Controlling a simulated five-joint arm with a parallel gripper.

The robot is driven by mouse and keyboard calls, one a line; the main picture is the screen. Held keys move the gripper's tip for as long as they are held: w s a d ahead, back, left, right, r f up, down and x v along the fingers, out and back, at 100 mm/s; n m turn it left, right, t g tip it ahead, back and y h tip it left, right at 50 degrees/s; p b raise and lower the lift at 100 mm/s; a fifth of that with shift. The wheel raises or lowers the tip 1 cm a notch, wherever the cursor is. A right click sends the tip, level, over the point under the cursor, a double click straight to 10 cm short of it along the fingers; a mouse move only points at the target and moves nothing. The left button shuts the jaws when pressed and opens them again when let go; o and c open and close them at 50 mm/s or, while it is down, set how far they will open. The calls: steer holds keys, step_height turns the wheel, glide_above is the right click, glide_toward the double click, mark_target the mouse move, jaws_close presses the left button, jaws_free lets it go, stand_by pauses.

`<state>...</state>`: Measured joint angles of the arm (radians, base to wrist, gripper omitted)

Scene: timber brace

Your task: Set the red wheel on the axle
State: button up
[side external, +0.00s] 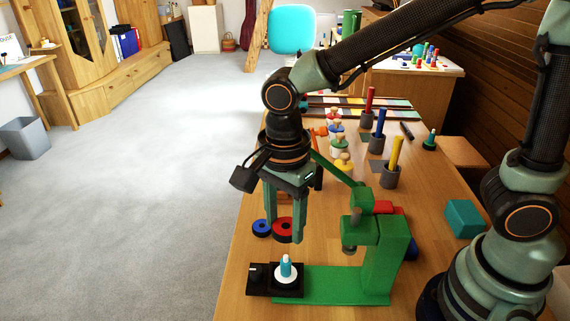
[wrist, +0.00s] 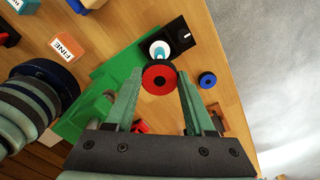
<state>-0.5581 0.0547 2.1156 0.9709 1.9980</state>
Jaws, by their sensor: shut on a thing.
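The red wheel (side external: 284,227), a red disc with a dark rim and dark centre hole, is between my gripper's fingertips (side external: 284,232). In the wrist view my gripper (wrist: 160,78) is shut on the wheel (wrist: 150,80), one finger on each side. The axle (side external: 286,266) is a short teal post with a pale tip, upright on a white disc on a black block. It also shows in the wrist view (wrist: 158,50), just beyond the wheel. The wheel is apart from the axle, behind it in the side view. The wheel's exact height is hard to tell.
A green press-like stand (side external: 385,255) rises right of the axle, its head close to my gripper. A blue wheel (side external: 261,227) lies on the table at left. Pegs in grey cups (side external: 391,176) and a teal block (side external: 464,218) stand farther right.

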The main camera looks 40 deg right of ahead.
mark_target(284, 260)
steer(key=shift+f, duration=3.55)
steer(key=o, duration=1.4)
steer(key=shift+r, duration=3.85)
